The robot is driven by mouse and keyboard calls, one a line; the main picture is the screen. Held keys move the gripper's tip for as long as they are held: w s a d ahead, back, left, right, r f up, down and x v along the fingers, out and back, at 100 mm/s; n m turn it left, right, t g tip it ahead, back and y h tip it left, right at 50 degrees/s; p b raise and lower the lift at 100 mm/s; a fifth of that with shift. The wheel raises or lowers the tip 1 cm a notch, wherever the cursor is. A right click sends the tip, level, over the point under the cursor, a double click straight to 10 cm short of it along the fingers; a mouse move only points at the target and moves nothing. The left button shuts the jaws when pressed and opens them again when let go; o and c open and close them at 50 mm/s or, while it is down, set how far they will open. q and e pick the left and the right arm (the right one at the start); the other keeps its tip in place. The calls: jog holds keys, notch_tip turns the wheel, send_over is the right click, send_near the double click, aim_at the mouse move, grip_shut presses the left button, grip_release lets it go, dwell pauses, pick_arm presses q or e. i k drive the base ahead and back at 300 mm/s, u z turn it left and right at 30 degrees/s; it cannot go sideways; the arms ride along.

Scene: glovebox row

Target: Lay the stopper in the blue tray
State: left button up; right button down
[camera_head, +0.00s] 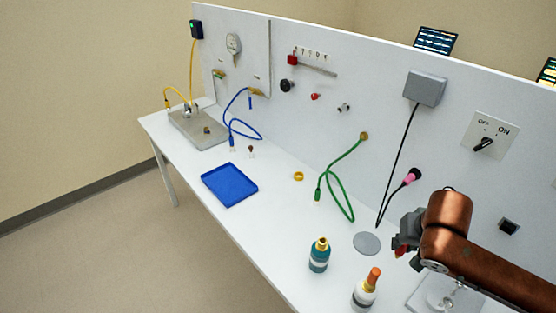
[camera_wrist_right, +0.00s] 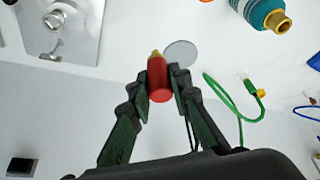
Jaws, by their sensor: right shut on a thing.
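The stopper (camera_wrist_right: 160,82), red with a yellowish tip, is between the fingertips of my right gripper (camera_wrist_right: 160,76), which is shut on it. In the head view my right gripper (camera_head: 402,246) is at the right, above the bench, and only a bit of red shows at its fingers. The blue tray (camera_head: 229,184) lies flat and empty on the left half of the bench, well away from the gripper. My left gripper is not in view.
A teal bottle (camera_head: 319,258) with a yellow neck and a white bottle (camera_head: 363,296) with an orange top stand near the front edge. A grey disc (camera_head: 366,243), a green cable (camera_head: 335,188) and a yellow ring (camera_head: 298,176) lie between gripper and tray. The panel (camera_head: 360,100) closes the back.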

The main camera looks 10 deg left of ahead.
aim_at(231, 192)
jog(key=z, duration=0.05)
jog(key=k, duration=0.5)
jog(key=u, duration=1.05)
jog(key=i, duration=0.8)
jog(key=u, duration=0.75)
jog(key=i, duration=0.95)
jog(key=z, duration=0.75)
jog(key=i, duration=0.65)
jog(key=z, duration=0.45)
